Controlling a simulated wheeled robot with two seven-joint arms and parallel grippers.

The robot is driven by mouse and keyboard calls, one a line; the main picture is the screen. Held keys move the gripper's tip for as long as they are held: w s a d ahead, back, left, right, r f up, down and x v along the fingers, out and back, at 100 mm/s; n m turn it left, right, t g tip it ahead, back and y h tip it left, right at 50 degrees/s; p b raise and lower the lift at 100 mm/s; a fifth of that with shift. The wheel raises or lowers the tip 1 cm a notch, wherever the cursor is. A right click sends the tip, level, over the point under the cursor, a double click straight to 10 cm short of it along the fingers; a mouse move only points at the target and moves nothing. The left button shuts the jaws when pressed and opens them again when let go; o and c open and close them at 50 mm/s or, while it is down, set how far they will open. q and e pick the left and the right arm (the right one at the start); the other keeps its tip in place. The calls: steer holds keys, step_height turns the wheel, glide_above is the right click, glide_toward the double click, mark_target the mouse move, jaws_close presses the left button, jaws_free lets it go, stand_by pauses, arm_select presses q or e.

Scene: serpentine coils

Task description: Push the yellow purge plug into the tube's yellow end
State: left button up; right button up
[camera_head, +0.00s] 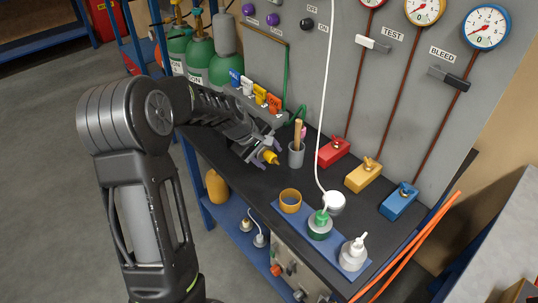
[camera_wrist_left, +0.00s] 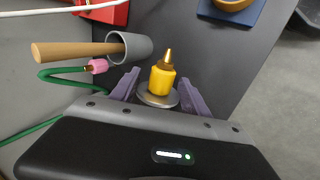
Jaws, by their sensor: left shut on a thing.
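The yellow purge plug (camera_wrist_left: 161,82) has a brass tip and stands out between the purple fingers of my left gripper (camera_wrist_left: 157,95) in the left wrist view. A round grey metal base shows under it. In the head view the left gripper (camera_head: 262,160) is over the black bench, with the yellow plug (camera_head: 271,157) at its fingers. The gripper is shut on the plug. A green tube with a pink end (camera_wrist_left: 97,66) lies beside the grey cup in the wrist view. I cannot make out the tube's yellow end. My right gripper is not in view.
A grey cup (camera_head: 296,154) with a wooden-handled tool stands close beside the gripper. Red (camera_head: 333,152), yellow (camera_head: 363,174) and blue (camera_head: 398,201) valve boxes line the back of the bench. Bottles and a yellow ring (camera_head: 290,201) stand at front. A rack of coloured tags (camera_head: 260,97) stands behind.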

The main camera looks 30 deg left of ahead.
arm_select(q)
steer(key=shift+w+a, duration=0.25)
steer(key=shift+a, duration=0.85)
steer(key=shift+w+a+b, duration=0.2)
steer(key=shift+a, duration=0.35)
steer(key=shift+w+a+b, duration=0.15)
steer(key=shift+a, duration=0.4)
steer(key=shift+a, duration=0.2)
steer(key=shift+w+a, duration=0.2)
steer(key=shift+a, duration=0.4)
steer(key=shift+w+a, duration=0.15)
steer(key=shift+a, duration=0.4)
steer(key=shift+w+a+b, duration=0.2)
steer(key=shift+a+b, duration=0.1)
steer(key=shift+a, duration=0.25)
steer(key=shift+a, duration=0.1)
